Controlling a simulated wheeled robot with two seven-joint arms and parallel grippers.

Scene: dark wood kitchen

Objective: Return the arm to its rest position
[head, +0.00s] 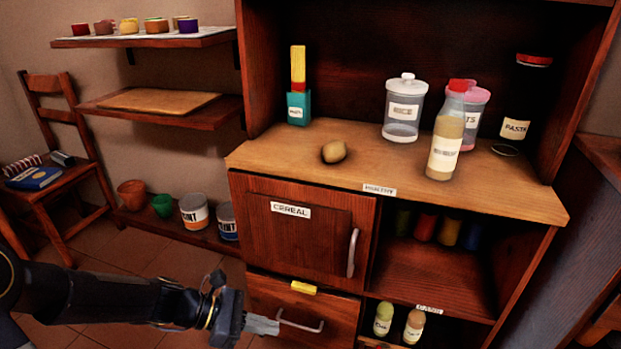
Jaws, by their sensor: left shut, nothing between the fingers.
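My left arm comes in from the lower left, and its gripper (262,325) is shut and empty. Its fingertips are beside the handle (301,325) of the lower drawer (265,296); I cannot tell whether they touch it. The drawer looks closed. Above it, the door (295,235) labelled CEREAL is shut. My right gripper does not show.
On the counter (270,155) stand a potato-like item (333,151), a rice jar (403,110), a bottle (446,140) and a pasta jar (520,100). Open shelves (430,275) hold several containers at right. Paint cans (194,212) and a chair (60,190) are at left.

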